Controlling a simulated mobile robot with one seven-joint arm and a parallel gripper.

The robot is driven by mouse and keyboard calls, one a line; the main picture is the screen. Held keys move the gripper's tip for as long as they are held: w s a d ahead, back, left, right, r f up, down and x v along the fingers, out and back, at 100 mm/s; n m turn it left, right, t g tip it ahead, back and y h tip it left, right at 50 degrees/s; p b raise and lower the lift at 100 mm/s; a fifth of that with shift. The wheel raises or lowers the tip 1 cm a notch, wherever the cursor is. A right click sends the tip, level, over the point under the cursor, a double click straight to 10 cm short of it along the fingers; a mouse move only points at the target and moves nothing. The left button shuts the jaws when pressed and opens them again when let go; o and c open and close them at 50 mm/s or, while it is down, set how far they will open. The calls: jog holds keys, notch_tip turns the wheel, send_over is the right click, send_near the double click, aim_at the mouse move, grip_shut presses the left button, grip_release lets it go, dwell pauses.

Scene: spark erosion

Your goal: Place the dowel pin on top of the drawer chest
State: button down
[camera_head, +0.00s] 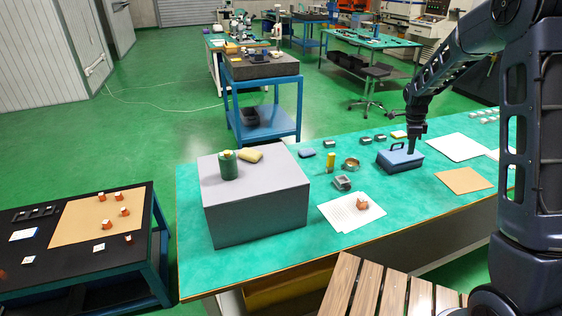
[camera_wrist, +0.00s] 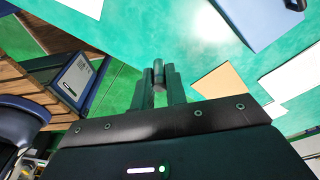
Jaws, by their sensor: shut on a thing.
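My gripper (camera_head: 411,150) shows in the head view in front of a blue case with a handle (camera_head: 391,160). In the wrist view my gripper (camera_wrist: 159,88) is shut on a small grey cylinder, which looks like the dowel pin (camera_wrist: 158,73). The pin is mostly covered by the dark fingers and I cannot make it out in the head view. A large grey box (camera_head: 256,212), likely the drawer chest, stands at the left end of the green table. No drawer fronts show on it. My gripper is well to its right.
On the grey box stand a green canister (camera_head: 228,168) and a yellow item (camera_head: 250,155); its front top is clear. The green table (camera_head: 300,250) also holds a yellow cylinder (camera_head: 331,162), a small grey box (camera_head: 342,183) and white paper (camera_head: 345,216). A black table (camera_head: 40,258) stands left.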

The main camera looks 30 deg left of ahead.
jog(key=s+a+r+n, duration=0.2)
jog(key=a+r+n, duration=0.1)
jog(key=a, duration=0.9)
jog(key=s+a+r+n+t, duration=0.1)
jog(key=s+a+r+n, duration=0.15)
jog(key=a, duration=0.85)
jog(key=s+a+r+n, duration=0.1)
jog(key=a+r+n, duration=0.25)
jog(key=a, duration=0.85)
jog(key=s+a+r+n+y, duration=0.1)
jog(key=s+a+r+n, duration=0.4)
jog(key=s+a, duration=0.9)
jog(key=s+a+r+n+y, duration=0.1)
jog(key=s+a+r+n, duration=0.2)
jog(key=s+a+r, duration=0.75)
jog(key=shift+t, duration=0.3)
jog(key=s+a+f, duration=0.1)
jog(key=f, duration=0.6)
jog(key=s+a+f, duration=0.1)
jog(key=f, duration=0.7)
jog(key=s+a+f, duration=0.1)
jog(key=s+f, duration=0.1)
jog(key=f, duration=0.6)
jog(key=shift+a+f, duration=0.2)
jog(key=shift+a, duration=0.15)
jog(key=c, duration=1.4)
grip_release()
jog(key=shift+f, duration=0.1)
